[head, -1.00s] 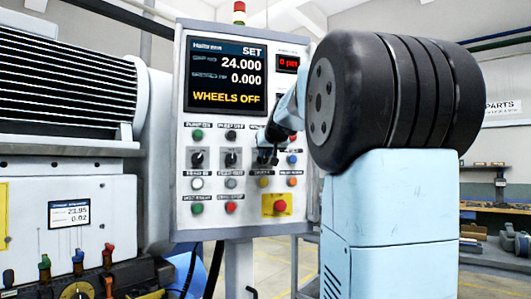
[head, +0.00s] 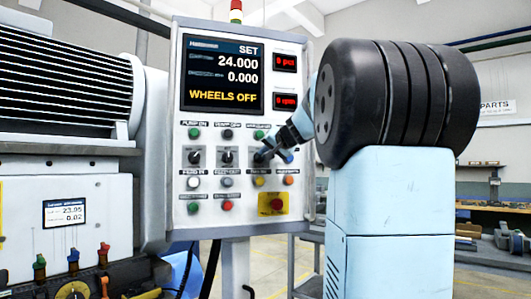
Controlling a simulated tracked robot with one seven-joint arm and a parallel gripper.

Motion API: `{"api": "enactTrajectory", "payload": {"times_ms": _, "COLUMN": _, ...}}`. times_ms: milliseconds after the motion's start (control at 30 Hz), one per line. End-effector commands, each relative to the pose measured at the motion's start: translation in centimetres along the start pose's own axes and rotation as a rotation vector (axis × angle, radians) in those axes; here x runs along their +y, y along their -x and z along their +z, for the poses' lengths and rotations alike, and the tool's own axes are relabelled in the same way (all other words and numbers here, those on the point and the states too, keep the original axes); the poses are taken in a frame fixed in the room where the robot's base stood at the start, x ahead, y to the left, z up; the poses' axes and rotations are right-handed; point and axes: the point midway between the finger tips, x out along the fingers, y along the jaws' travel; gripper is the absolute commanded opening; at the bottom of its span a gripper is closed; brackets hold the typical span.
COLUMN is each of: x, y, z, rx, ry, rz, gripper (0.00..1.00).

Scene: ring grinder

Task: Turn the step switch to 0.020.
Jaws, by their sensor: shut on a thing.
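The grey control panel (head: 210,215) stands upright in the middle of the head view. Its middle row holds rotary switches: a left one (head: 195,157) and a middle one (head: 228,157) show plainly, each with a dark knob. My gripper (head: 264,156) reaches in from the right at the third place in that row. It is shut on the knob there, which its fingers mostly hide. The labels are too blurred to tell which one is the step switch. The screen (head: 222,77) reads SET, 24.000, 0.000 and WHEELS OFF.
A red button on a yellow plate (head: 275,204) sits below my gripper. Several coloured push buttons surround the switches. Two small red displays (head: 285,61) are at the panel's upper right. A grinding machine (head: 70,180) stands close on the left.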

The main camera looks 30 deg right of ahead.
Motion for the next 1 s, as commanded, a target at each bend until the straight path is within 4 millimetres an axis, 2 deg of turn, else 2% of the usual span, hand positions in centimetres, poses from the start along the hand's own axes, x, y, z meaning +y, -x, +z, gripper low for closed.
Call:
{"api": "enactTrajectory", "payload": {"times_ms": 400, "x": 0.63, "y": -0.1, "z": 0.16, "rx": -0.002, "ry": -0.181, "rz": -0.073, "gripper": 0.0}}
{"api": "enactTrajectory", "payload": {"times_ms": 967, "x": 0.72, "y": -0.15, "z": 0.27, "rx": -0.004, "ry": -0.207, "rz": -0.083, "gripper": 0.0}}
{"api": "enactTrajectory", "payload": {"times_ms": 1000, "x": 0.72, "y": -0.15, "z": 0.27, "rx": -0.004, "ry": -0.207, "rz": -0.083, "gripper": 0.14}}
